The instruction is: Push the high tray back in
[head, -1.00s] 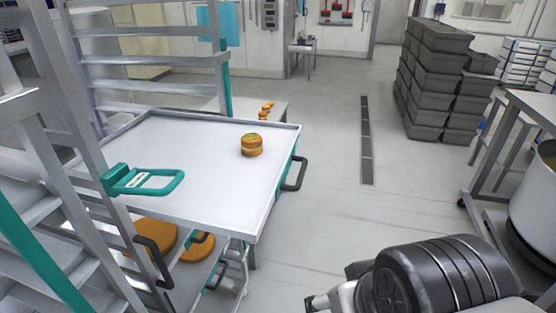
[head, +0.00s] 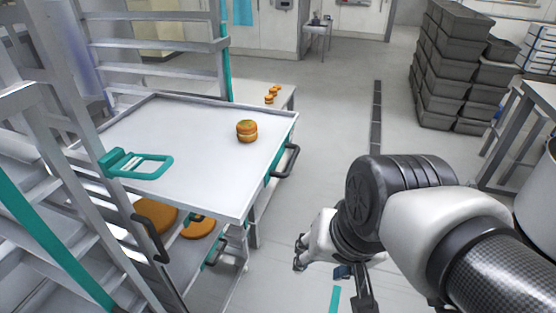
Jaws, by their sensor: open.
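The high tray (head: 190,185) is a flat light-grey sheet pulled out of the rack, sticking out over the floor. It has a dark handle (head: 287,162) on its right edge. One small filled round (head: 247,132) sits on it near the far right. My gripper (head: 330,268) is to the right of the tray and apart from it, partly hidden by my wrist; its fingers look spread and hold nothing visible.
The metal rack (head: 160,45) stands at the left, with a teal latch loop (head: 140,165) over the tray. Lower trays hold larger orange rounds (head: 198,227). A bench behind carries small rounds (head: 271,94). Black crates (head: 455,75) are stacked at the back right. The floor between is clear.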

